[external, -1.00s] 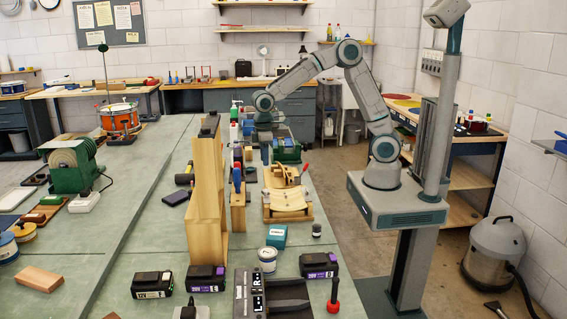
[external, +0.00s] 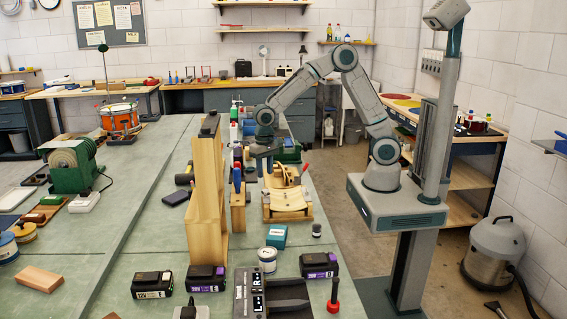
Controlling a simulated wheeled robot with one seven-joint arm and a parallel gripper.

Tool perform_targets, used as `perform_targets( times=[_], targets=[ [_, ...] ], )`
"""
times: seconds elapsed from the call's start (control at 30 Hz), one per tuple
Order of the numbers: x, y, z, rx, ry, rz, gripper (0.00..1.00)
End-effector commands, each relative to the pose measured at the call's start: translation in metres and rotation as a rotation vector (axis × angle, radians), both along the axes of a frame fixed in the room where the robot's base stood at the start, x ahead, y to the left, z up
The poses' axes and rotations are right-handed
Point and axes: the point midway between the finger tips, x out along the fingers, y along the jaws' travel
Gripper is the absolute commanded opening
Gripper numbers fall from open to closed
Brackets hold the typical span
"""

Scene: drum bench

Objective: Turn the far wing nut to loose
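A wooden fixture (external: 288,214) with curved pale strips lies on the green bench, right of the tall wooden panel. No wing nut can be made out at this size, so I cannot tell the far one or how it is turned. My gripper (external: 265,156) hangs from the bent arm over the bench, at the far end of the wooden fixture. Its fingers are too small and dark to show whether they are open or shut, or whether they touch anything.
A tall wooden panel (external: 208,190) stands left of the fixture. A green machine (external: 288,152) sits just behind it. A teal box (external: 276,236), a white tin (external: 267,260) and several battery packs (external: 319,265) lie in front. The bench's middle left is fairly clear.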

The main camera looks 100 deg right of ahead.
Motion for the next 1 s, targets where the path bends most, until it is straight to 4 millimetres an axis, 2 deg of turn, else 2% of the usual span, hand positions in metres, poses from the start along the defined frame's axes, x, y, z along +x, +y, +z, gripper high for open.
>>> perform_targets(
  times=[0.2,0.4,0.6,0.83,0.87,0.97,1.0],
  targets=[
    [-0.001,0.0,-0.045,0.002,0.004,0.001,0.34],
    [0.0,0.0,-0.072,0.0,0.003,0.002,0.34],
    [0.0,0.0,-0.082,0.0,0.0,0.002,0.34],
    [0.0,0.0,-0.083,-0.001,-0.001,0.002,0.34],
    [0.0,0.0,-0.083,-0.001,-0.001,0.002,0.31],
    [0.0,0.0,-0.083,-0.001,-0.001,0.002,0.03],
    [0.0,0.0,-0.083,0.0,-0.001,0.002,0.0]
  ],
)
